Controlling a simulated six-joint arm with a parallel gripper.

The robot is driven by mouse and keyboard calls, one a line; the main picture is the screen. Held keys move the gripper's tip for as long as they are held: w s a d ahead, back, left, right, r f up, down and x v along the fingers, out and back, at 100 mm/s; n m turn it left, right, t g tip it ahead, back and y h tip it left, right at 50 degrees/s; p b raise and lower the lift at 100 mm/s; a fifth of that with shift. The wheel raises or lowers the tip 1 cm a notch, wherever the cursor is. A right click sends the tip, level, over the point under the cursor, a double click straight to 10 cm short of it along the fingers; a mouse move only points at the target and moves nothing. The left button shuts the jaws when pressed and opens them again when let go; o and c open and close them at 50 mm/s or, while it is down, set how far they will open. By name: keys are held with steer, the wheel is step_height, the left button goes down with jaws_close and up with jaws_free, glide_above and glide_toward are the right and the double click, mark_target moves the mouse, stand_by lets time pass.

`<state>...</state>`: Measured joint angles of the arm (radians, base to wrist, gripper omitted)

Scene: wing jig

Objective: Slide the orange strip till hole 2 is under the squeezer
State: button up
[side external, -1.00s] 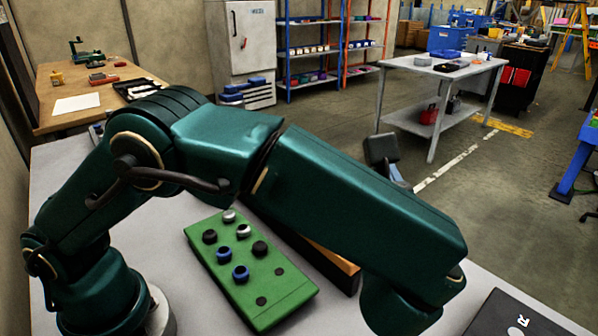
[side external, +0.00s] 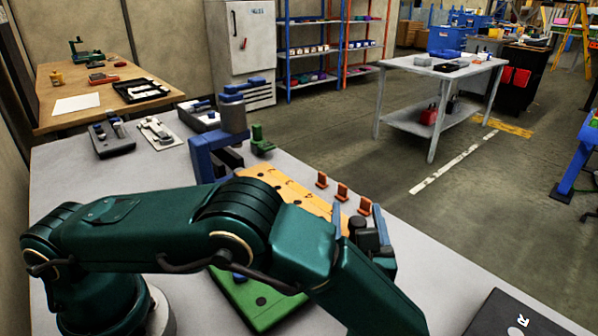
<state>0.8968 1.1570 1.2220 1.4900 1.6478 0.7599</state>
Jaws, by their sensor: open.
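The orange strip (side external: 290,190) lies on the grey bench, running from the squeezer toward the lower right. Small dark holes show along it, but I cannot tell which is hole 2. The blue squeezer (side external: 204,160) with its grey upright cylinder stands at the strip's far left end; what lies under its head is hidden. My gripper (side external: 357,210) is open near the strip's near right end, with its fingers apart. I cannot tell whether the fingers touch or straddle the strip. My arm hides part of the strip's near edge.
Several small orange stops (side external: 342,191) stand along the strip's far side. A green clamp (side external: 261,140) is beside the squeezer. A green block (side external: 262,302) lies partly under my arm. Grey fixtures (side external: 112,137) sit at the back left. A dark plate (side external: 505,316) is at lower right.

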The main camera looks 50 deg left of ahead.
steer(key=shift+x, duration=0.85)
jaws_close()
stand_by(0.8)
